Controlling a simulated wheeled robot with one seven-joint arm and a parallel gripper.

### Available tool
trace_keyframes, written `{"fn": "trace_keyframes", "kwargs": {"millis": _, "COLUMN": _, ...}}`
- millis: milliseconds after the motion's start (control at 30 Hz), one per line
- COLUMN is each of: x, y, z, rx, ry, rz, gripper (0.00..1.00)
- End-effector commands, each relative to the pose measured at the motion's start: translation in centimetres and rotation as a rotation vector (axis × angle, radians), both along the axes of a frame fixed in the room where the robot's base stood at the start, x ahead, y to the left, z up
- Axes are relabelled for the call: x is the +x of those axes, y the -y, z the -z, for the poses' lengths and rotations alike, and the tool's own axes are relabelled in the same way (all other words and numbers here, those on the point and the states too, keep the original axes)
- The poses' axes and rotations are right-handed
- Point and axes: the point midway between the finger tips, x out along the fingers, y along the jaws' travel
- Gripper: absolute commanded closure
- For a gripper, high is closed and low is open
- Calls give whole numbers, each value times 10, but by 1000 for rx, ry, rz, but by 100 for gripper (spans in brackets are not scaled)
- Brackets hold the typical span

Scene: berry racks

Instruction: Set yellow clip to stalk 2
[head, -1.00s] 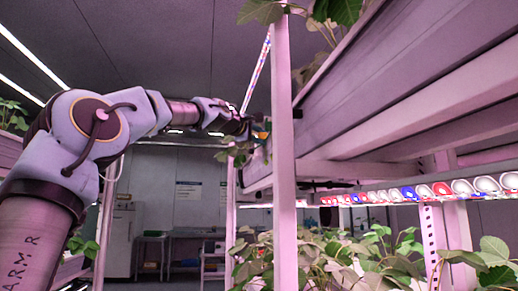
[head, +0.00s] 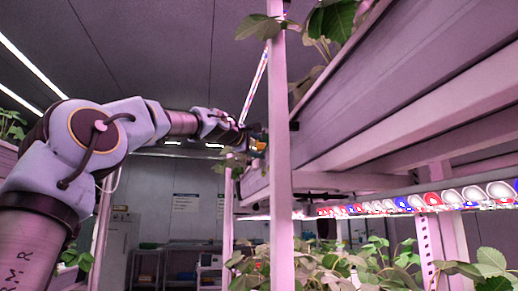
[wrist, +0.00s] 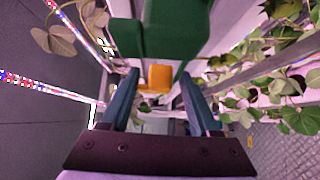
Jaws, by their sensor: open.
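A yellow-orange clip (wrist: 157,76) shows in the wrist view between the tips of my gripper (wrist: 158,84). The two blue fingers stand apart, with visible gaps on both sides of the clip. A dark green block (wrist: 175,28) is directly beyond it, and the clip's far edge meets or overlaps it. In the head view my gripper (head: 256,140) is at the upper rack's far end, partly behind a white post, with a small orange patch (head: 259,146) beside it. Leafy stalks are near it, but I cannot tell which is stalk 2.
A white upright post (head: 279,150) stands in front of the upper rack trough (head: 400,75). An LED strip (head: 420,201) runs beneath it, above lower plants (head: 330,268). In the wrist view, leaves (wrist: 285,105) crowd the right side and another leaf (wrist: 55,38) hangs upper left.

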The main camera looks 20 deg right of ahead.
Motion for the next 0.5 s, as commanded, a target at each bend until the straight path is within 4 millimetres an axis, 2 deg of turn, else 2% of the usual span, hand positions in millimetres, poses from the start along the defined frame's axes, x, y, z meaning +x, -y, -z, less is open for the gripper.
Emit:
{"fn": "trace_keyframes", "kwargs": {"millis": 267, "x": -6, "y": -10, "z": 2, "rx": -1, "ry": 3, "rz": -3, "gripper": 38}}
{"fn": "trace_keyframes", "kwargs": {"millis": 500, "x": -29, "y": -45, "z": 7, "rx": 0, "ry": 4, "rz": -6, "gripper": 38}}
